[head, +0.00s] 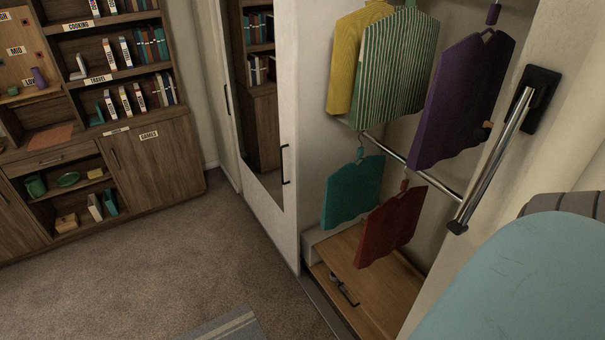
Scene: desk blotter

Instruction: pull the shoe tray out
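The shoe tray (375,290) appears to be the light wooden panel low in the open wardrobe. A dark handle (346,292) sits near its front left edge. The tray looks pushed in, behind the dark floor track. A hanging red garment (388,228) covers part of it from this angle, and its right side is cut off by the pale wall panel. Neither of my grippers is in view.
A white mirrored sliding door (312,120) stands left of the opening. Teal (352,192), purple (462,95), striped and yellow garments hang above. A metal bar (495,155) angles down at right. A light blue rounded surface (530,285) fills the lower right. Carpet (150,270) is mostly clear.

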